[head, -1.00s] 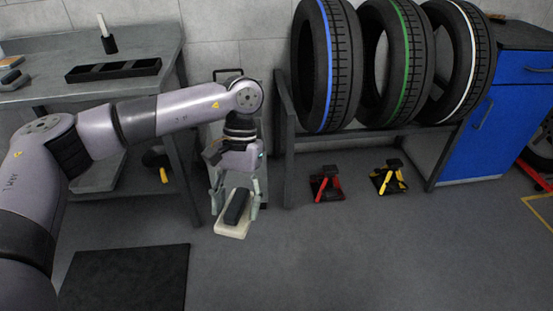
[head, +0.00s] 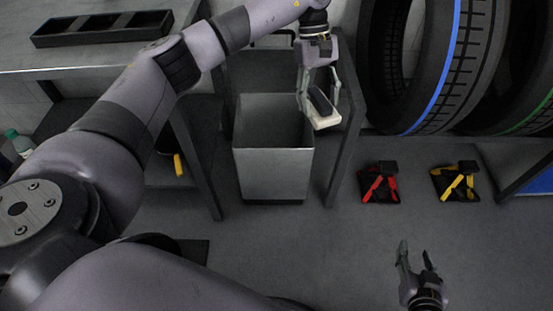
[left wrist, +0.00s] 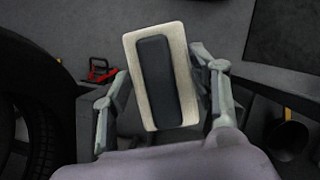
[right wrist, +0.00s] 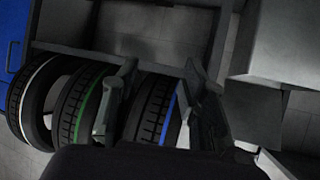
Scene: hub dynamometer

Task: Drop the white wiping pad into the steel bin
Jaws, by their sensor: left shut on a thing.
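The white wiping pad (head: 327,119), a pale slab with a dark grip along its back, is held in my left gripper (head: 319,100). The left wrist view shows the pad (left wrist: 178,50) between the two fingers of that gripper (left wrist: 163,95). The steel bin (head: 272,175) is an open-topped grey box on the floor. In the head view the pad appears just right of the bin's opening, near its right rim; its exact height is hard to tell. My right gripper (head: 418,258) is open and empty, low at the right; its fingers also show in the right wrist view (right wrist: 160,85).
A bench with a black divided tray (head: 100,30) stands at the left. A tyre rack post (head: 346,130) is close to the bin's right. Tyres (head: 410,70) hang at the upper right. Red (head: 380,185) and yellow (head: 455,183) stands sit on the floor.

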